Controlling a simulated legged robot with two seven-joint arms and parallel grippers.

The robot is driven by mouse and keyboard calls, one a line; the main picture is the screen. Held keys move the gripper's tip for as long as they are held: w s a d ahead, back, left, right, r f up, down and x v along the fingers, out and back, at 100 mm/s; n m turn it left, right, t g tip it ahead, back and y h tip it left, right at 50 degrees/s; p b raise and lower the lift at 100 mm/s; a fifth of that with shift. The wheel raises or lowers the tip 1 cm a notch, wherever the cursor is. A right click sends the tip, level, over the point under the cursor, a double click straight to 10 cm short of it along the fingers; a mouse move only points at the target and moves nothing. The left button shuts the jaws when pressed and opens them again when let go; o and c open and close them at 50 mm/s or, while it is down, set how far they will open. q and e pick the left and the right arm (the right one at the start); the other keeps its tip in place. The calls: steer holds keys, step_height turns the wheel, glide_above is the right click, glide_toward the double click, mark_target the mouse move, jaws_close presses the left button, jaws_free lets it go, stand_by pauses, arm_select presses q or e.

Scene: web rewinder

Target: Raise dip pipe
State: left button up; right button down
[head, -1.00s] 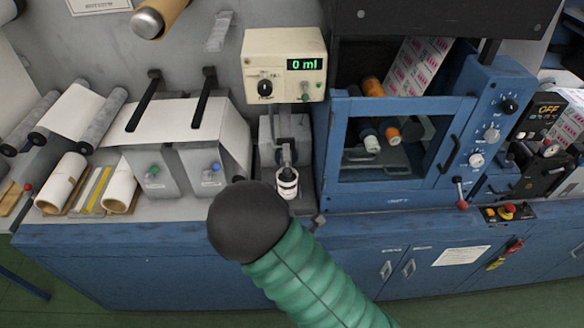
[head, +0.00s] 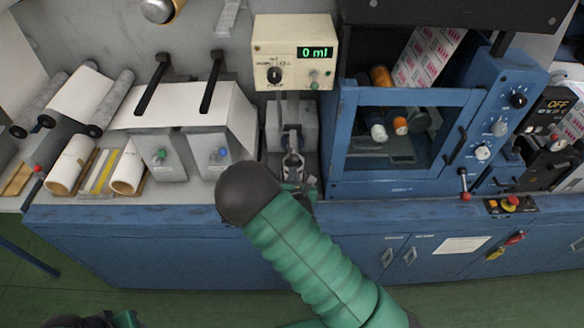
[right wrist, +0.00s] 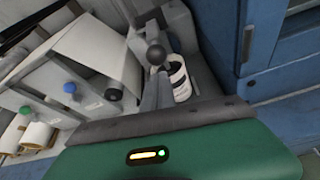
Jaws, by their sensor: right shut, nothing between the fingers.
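The cream dispenser unit (head: 292,58) reads "0 ml". Below it is a grey stand (head: 291,125) with a dark bracket; I cannot clearly tell the dip pipe from these parts. A white bottle with a dark-printed label (right wrist: 180,80) shows in the right wrist view, beside a lever with a dark ball knob (right wrist: 155,55). My right gripper (head: 300,192) is shut and empty, in front of the stand's foot, mostly hidden behind my own dark wrist. It hides the bottle's lower part in the head view. Dark and green parts of my left arm barely show at bottom left.
A blue cabinet with a window (head: 400,135) stands close on the right. Grey boxes with green and blue knobs (head: 193,155) stand close on the left. Paper rolls (head: 70,165) lie further left. The bench's blue front edge (head: 130,215) runs below.

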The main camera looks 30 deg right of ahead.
steer(key=x, duration=0.3)
step_height(320, 180, up, 18)
steer(key=p, duration=1.2)
steer(key=shift+f+p, duration=0.15)
steer(key=shift+p, duration=0.2)
steer(key=shift+w, duration=0.15)
